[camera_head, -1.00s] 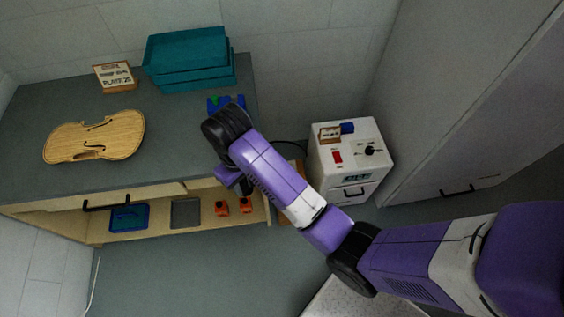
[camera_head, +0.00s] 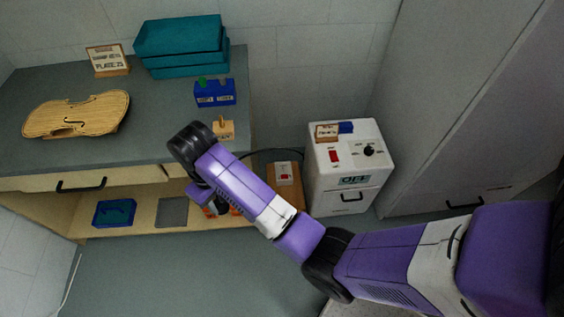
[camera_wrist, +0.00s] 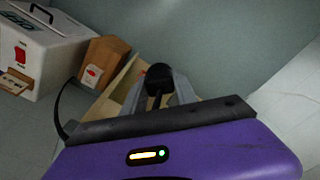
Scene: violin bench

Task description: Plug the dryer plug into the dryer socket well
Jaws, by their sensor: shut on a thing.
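The white dryer (camera_head: 344,178) stands on the floor right of the bench, with a red switch, a black knob and a display reading OFF. A wooden block (camera_head: 284,180) with a white, red-marked plate stands beside it; the plate also shows on the block in the wrist view (camera_wrist: 92,74). I cannot make out a socket opening there. My gripper (camera_wrist: 158,92) is shut on a black piece, apparently the dryer plug (camera_wrist: 158,76). A black cable (camera_wrist: 62,112) runs from the dryer side behind my gripper. My arm largely hides the gripper in the head view.
The bench (camera_head: 150,125) carries a violin plate (camera_head: 76,116), teal boxes (camera_head: 181,46), a blue block (camera_head: 215,92) and a small wooden peg block (camera_head: 223,130). The shelf below holds a blue tray (camera_head: 115,213) and orange items. A tall cabinet (camera_head: 470,100) stands right. Floor in front is clear.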

